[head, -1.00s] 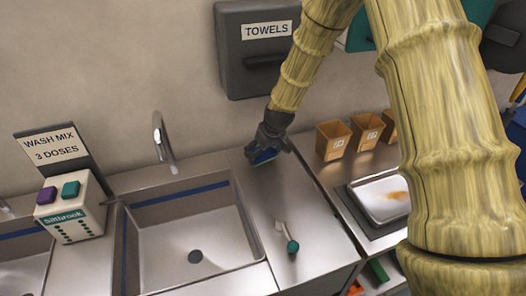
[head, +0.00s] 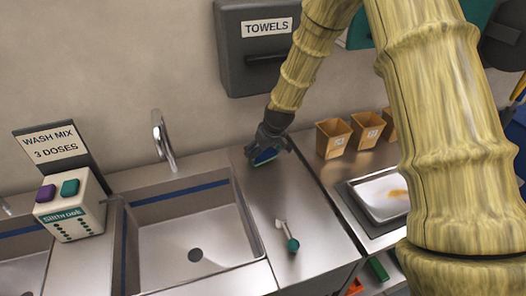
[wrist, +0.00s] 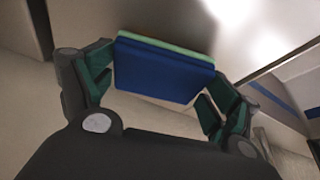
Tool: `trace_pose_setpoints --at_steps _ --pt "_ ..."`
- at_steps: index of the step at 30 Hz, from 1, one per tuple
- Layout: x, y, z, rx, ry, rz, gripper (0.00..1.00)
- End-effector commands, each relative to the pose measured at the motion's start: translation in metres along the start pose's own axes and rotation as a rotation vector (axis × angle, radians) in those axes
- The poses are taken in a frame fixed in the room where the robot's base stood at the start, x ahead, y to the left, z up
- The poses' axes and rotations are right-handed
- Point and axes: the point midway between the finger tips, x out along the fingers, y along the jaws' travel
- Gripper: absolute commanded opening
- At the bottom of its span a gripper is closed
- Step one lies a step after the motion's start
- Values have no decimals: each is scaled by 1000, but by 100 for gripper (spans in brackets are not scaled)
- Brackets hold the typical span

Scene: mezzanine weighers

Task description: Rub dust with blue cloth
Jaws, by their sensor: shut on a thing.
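My gripper (head: 268,148) is over the steel counter, right of the sink basin and near the back wall. It is shut on the blue cloth (head: 265,156), a flat blue pad. In the wrist view my gripper's fingers (wrist: 160,92) hold the cloth (wrist: 165,72) at its two sides, and a light green layer shows along its far edge. I cannot tell whether it touches the counter. An orange-brown smear of dust (head: 398,193) lies on the pale metal tray (head: 375,203) at the right, apart from my gripper and partly hidden behind my arm.
A sink basin (head: 195,225) with a tap (head: 162,142) is at the left, beside a wash-mix dispenser (head: 70,208). A teal-ended scoop (head: 288,235) lies on the counter. Brown boxes (head: 332,138) stand back right. A towel dispenser (head: 258,62) hangs above.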

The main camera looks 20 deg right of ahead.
Motion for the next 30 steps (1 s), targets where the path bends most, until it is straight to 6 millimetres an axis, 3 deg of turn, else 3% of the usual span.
trace_pose_setpoints --at_steps 30 --pt "9 7 5 2 1 0 65"
